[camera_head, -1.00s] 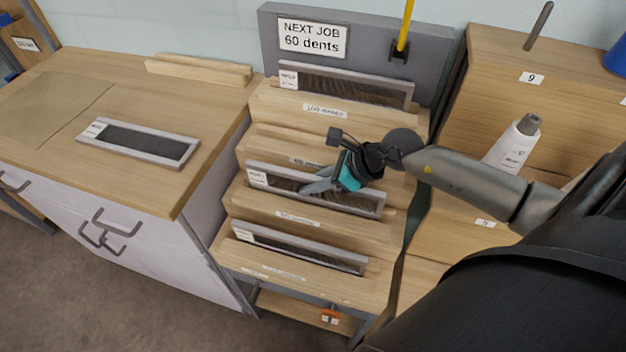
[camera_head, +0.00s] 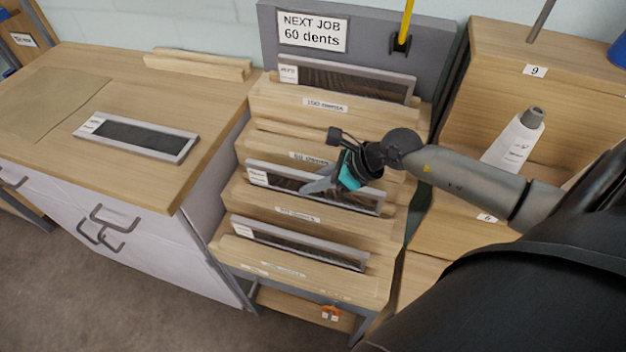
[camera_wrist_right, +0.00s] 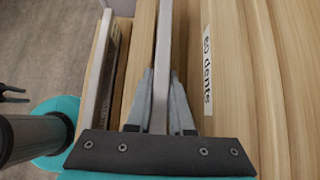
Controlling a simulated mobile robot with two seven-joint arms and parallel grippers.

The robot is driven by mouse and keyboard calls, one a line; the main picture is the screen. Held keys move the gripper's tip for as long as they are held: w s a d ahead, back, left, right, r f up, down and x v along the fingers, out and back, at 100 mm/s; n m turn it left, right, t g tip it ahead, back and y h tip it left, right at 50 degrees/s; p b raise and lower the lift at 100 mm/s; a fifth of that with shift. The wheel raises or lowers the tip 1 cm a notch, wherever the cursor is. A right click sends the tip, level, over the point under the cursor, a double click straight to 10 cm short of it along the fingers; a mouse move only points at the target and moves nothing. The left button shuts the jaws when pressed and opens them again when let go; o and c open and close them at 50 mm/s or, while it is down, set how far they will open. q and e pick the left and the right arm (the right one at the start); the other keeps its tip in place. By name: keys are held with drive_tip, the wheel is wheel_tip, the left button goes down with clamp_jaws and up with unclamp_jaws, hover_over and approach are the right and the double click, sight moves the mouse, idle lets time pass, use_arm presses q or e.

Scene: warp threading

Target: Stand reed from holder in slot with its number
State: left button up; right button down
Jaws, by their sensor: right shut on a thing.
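A stepped wooden rack (camera_head: 262,133) holds grey-framed reeds with white end tags. My right gripper (camera_head: 318,184) is shut on the middle reed (camera_head: 355,199), which stands in a slot. In the right wrist view, the fingers (camera_wrist_right: 159,110) clasp this reed (camera_wrist_right: 163,45) from both sides. The step behind it bears the label "60 dents" (camera_wrist_right: 207,65), also visible in the head view (camera_head: 310,157); its slot looks empty. Other reeds stand in the top slot (camera_head: 345,82) and the lower slot (camera_head: 300,246). The held reed's tag is too small to read.
A sign (camera_head: 312,32) reads "NEXT JOB 60 dents". Another reed (camera_head: 135,138) lies flat on the left bench (camera_head: 150,185), near a grooved wooden block (camera_head: 198,65).

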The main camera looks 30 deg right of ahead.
drive_tip(key=shift+w+f, duration=0.1)
drive_tip(key=shift+f, duration=0.05)
drive_tip(key=c, duration=0.8)
unclamp_jaws()
drive_tip(key=shift+o, duration=0.4)
drive_tip(key=shift+f, duration=0.1)
drive_tip(key=shift+s, duration=0.2)
drive_tip(key=p+v, duration=0.5)
drive_tip(key=v, duration=1)
drive_tip(key=shift+a, duration=0.1)
